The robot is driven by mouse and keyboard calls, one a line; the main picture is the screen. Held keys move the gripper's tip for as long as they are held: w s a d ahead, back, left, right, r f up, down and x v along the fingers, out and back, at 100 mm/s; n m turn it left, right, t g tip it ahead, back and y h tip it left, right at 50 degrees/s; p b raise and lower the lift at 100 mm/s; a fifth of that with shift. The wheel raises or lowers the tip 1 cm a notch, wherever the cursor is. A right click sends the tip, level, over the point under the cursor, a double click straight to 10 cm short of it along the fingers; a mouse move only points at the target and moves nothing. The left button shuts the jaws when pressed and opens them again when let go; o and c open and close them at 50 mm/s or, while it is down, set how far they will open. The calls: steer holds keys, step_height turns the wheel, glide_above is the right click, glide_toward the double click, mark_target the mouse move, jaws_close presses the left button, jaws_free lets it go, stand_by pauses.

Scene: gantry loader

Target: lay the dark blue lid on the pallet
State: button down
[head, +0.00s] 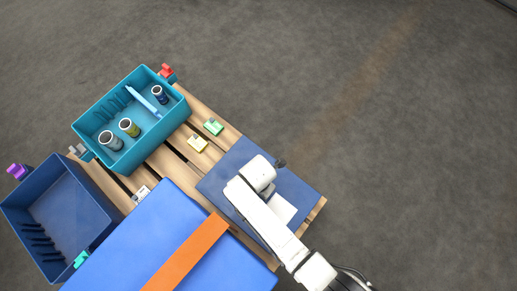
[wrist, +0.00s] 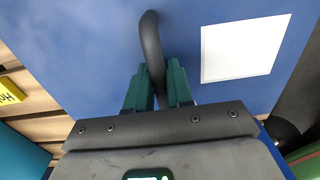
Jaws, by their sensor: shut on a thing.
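The dark blue lid (head: 230,172) is a flat panel with a white label, over the right end of the wooden pallet (head: 207,119). In the wrist view the lid (wrist: 85,45) fills most of the picture, with a dark curved handle (wrist: 151,40) and the white label (wrist: 243,49) beside it. My gripper (wrist: 158,84) is shut on that handle, its green fingers on either side. In the head view my white wrist hides the fingers and part of the lid. I cannot tell whether the lid touches the planks or hangs just above them.
A bright blue box (head: 150,222) with an orange band (head: 188,252) stands close to the lid's lower left. A teal crate (head: 130,162) holds several items at the back left. A dark blue crate (head: 67,205) is far left. Green (head: 213,127) and yellow (head: 197,144) pieces lie on the pallet.

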steer(key=shift+f, duration=0.1)
steer(key=shift+f, duration=0.35)
steer(key=c, duration=0.9)
jaws_free()
step_height(320, 180, up, 11)
steer(key=p, duration=0.5)
steer(key=shift+f+p, duration=0.1)
steer(key=shift+p, duration=0.2)
